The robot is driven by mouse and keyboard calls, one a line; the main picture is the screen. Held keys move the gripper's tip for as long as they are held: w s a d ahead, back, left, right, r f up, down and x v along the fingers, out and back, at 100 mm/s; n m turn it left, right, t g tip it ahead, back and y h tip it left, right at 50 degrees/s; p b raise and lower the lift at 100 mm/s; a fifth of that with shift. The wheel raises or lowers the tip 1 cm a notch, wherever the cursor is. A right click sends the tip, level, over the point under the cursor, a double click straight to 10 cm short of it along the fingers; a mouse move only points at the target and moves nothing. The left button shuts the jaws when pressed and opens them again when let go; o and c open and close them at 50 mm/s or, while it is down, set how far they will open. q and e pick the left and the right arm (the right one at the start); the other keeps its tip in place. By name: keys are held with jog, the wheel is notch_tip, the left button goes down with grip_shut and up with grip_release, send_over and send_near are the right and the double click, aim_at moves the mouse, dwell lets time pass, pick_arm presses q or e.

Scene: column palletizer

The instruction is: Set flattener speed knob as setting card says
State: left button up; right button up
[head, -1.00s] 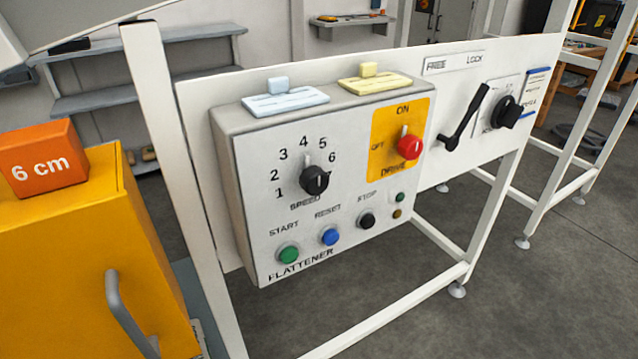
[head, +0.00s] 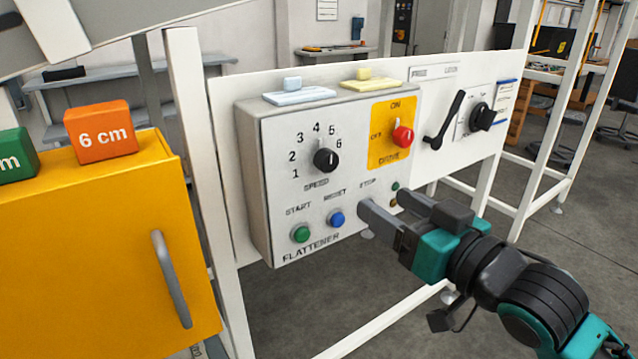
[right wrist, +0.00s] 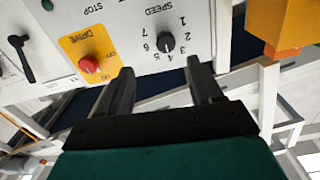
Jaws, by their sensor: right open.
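The black speed knob (head: 326,160) sits on the grey flattener box (head: 255,190), inside an arc of printed numbers. Its pale pointer mark points up, near the 4. The knob also shows in the right wrist view (right wrist: 166,42), just beyond the fingertips. My right gripper (head: 382,203) is open and empty in front of the box's lower right, below and right of the knob, and hides the stop button. The right wrist view shows its two fingers apart (right wrist: 160,68). A card with blue edges (head: 507,92) is on the panel's right; its text is unreadable. My left gripper is out of view.
A red drive switch (head: 402,137) is right of the knob. Green (head: 301,234) and blue (head: 337,219) buttons lie below. A black lever (head: 445,122) and dark rotary knob (head: 482,117) are farther right. A yellow cabinet (head: 90,250) with an orange "6 cm" block (head: 100,132) stands left.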

aim_at(331, 165)
jog(key=x, duration=0.7)
jog(key=r+x, duration=0.1)
jog(key=x, duration=0.3)
jog(key=shift+s+a+r, duration=0.1)
jog(key=shift+a, duration=0.3)
jog(key=shift+x, duration=0.75)
jog(key=c, duration=1.1)
jog(key=shift+o, duration=0.2)
jog(key=shift+p, duration=0.3)
jog(key=shift+n, duration=0.3)
